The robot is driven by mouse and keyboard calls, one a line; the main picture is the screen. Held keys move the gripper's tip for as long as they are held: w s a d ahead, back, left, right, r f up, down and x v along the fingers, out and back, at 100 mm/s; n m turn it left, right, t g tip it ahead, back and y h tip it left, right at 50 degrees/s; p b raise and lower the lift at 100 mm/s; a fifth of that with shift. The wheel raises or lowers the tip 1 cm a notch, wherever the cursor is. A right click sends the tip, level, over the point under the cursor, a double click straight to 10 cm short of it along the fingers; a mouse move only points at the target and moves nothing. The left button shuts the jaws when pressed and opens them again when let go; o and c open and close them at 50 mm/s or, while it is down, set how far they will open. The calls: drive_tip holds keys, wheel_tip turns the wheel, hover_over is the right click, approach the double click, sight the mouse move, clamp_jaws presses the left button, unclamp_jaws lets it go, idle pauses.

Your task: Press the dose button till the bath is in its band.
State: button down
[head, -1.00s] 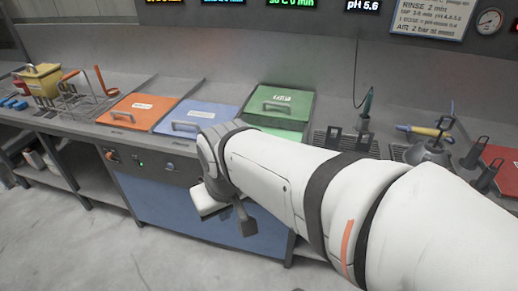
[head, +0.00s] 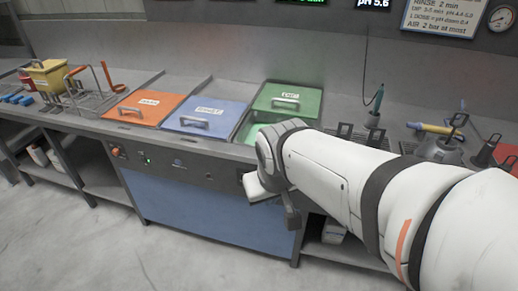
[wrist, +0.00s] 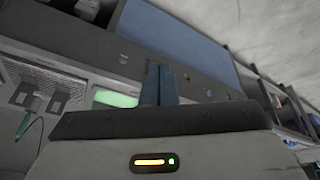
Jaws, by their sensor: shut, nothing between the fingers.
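The pH display (head: 373,4) at the top of the head view reads 5.6. The bath (head: 243,130) shows as a green strip under the green lid (head: 287,102), which sits pushed back. It also shows in the wrist view (wrist: 115,98) as a bright green patch. Small round controls sit on the front panel, one (head: 209,176) below the blue lid and one (wrist: 123,58) in the wrist view; I cannot tell which is the dose button. My gripper (wrist: 159,70) is shut and empty, its fingers over the panel near the bath. In the head view my wrist hides part of the panel.
The orange lid (head: 145,107) and blue lid (head: 205,117) cover baths to the left. A wall card (head: 446,17) lists pH 4.4-5.0 and a dose step of 0.4. A probe (head: 375,105) and tools stand to the right. The floor (head: 90,245) in front is clear.

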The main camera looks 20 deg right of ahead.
drive_tip(key=w+d+f+n+t+h+b, duration=0.1)
drive_tip(key=w+d+f+n+t+b, duration=0.15)
drive_tip(key=w+d+f+b, duration=0.5)
drive_tip(key=w+d+f+n+t+h+b, duration=0.15)
drive_tip(key=w+d+f+t+b, duration=0.25)
drive_tip(key=w+f+b, duration=0.55)
wheel_tip(320, 180, down, 17)
drive_tip(key=n+t+y+b, duration=0.6)
drive_tip(key=n+b, duration=0.1)
drive_tip(key=b, duration=0.7)
drive_tip(key=shift+w+d+n+y+b, duration=0.2)
drive_tip(key=shift+w+n+y+b, duration=0.15)
drive_tip(key=shift+w+n+b, duration=0.1)
drive_tip(key=w+d+p, duration=0.1)
drive_tip(key=w+d, duration=0.4)
drive_tip(key=w, duration=0.2)
drive_tip(key=shift+w, duration=0.15)
